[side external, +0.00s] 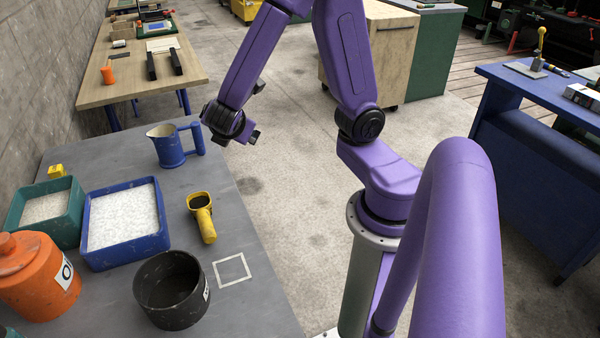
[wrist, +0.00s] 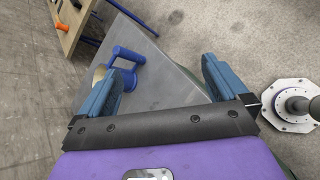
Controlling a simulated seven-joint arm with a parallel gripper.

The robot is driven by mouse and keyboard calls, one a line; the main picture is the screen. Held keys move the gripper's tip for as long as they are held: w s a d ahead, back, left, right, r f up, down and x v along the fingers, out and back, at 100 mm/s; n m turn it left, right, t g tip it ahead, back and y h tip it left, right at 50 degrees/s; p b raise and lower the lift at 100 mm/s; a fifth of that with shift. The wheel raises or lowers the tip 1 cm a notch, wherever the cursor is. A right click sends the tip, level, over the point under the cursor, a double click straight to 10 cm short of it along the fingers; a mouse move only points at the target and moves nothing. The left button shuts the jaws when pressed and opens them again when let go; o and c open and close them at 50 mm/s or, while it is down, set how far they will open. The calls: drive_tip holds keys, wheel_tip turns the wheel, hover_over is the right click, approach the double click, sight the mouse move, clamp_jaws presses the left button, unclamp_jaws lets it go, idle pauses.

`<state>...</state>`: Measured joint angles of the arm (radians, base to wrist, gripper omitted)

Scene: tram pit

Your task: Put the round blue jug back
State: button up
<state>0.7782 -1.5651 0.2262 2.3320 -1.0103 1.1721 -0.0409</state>
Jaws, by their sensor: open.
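The round blue jug (side external: 170,150) stands upright on the grey table (side external: 125,165), near its far edge. Its handle points right and its pale inside shows at the top. My gripper (side external: 258,112) is in the air to the right of the jug, apart from it. In the wrist view, my gripper (wrist: 162,82) is open with nothing between its blue fingers. The jug also shows in the wrist view (wrist: 126,54), beyond the left finger, which hides part of it. A white square outline (side external: 231,270) is marked on the table's near right part, with nothing on it.
A blue tray (side external: 90,250) and a green tray (side external: 17,213) hold white grains. An orange canister (side external: 35,285) and a small yellow block (side external: 57,171) stand at left.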

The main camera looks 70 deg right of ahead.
drive_tip(key=s+a+m+g+y, duration=0.2)
drive_tip(key=s+a+y, duration=0.2)
drive_tip(key=s, duration=0.6)
drive_tip(key=s+a+m+g+y, duration=0.3)
drive_tip(key=s+a+y, duration=0.2)
drive_tip(key=s, duration=0.5)
drive_tip(key=shift+a+y, duration=0.3)
drive_tip(key=shift+a, duration=0.15)
drive_tip(key=shift+w, duration=0.1)
